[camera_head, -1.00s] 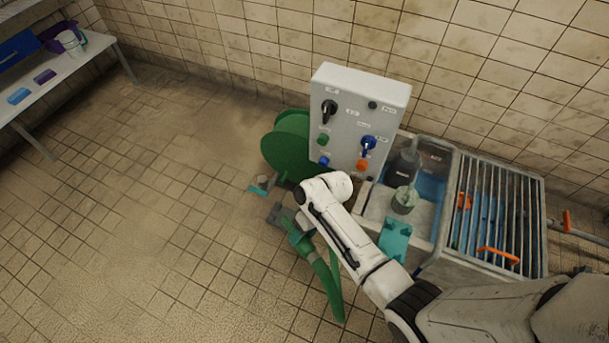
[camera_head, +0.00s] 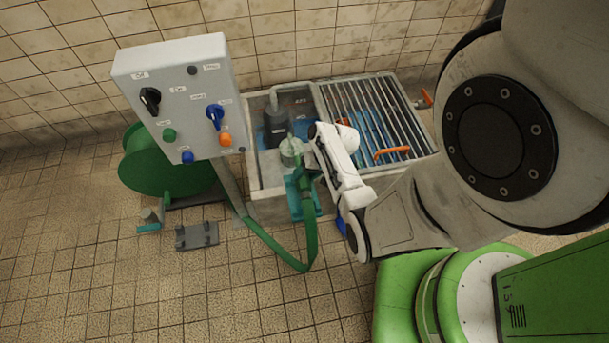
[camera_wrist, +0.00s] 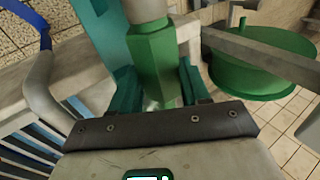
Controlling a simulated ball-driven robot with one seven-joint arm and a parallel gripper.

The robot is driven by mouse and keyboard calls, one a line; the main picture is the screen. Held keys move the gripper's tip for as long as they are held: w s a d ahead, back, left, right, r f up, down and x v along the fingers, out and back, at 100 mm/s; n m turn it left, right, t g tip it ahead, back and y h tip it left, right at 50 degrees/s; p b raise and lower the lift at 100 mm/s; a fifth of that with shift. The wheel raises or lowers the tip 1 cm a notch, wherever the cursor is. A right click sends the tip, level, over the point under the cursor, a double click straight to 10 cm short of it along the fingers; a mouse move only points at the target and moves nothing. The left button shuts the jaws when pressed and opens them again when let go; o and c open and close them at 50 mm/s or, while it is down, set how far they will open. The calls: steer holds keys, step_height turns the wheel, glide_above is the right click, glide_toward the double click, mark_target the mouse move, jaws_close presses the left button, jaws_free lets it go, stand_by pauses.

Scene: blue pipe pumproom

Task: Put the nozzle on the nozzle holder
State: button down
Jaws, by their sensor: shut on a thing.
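The green nozzle (camera_head: 303,186) is at the end of a green hose, in front of the basin unit. In the wrist view its faceted green body (camera_wrist: 154,62) lies between the two dark teal fingers of my gripper (camera_wrist: 160,88), which is shut on it. In the head view my gripper (camera_head: 312,172) reaches it from the right. A teal bracket (camera_head: 293,200), which looks like the nozzle holder, is on the basin's front, partly hidden behind the nozzle; it also shows in the wrist view (camera_wrist: 105,32). I cannot tell whether nozzle and bracket touch.
A grey control box (camera_head: 180,95) with knobs stands left of the basin, before a green hose reel (camera_head: 150,165). The green hose (camera_head: 275,250) loops down towards the floor. A dark grey plate (camera_head: 197,236) lies on the floor. A metal grate (camera_head: 385,120) is at right.

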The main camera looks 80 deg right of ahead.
steer(key=shift+f+b, duration=3.65)
steer(key=shift+f, duration=0.5)
steer(key=shift+c, duration=2.3)
jaws_free()
steer(key=p+v, duration=0.3)
steer(key=v, duration=0.7)
steer(key=shift+r+p, duration=0.4)
steer(key=shift+s, duration=0.1)
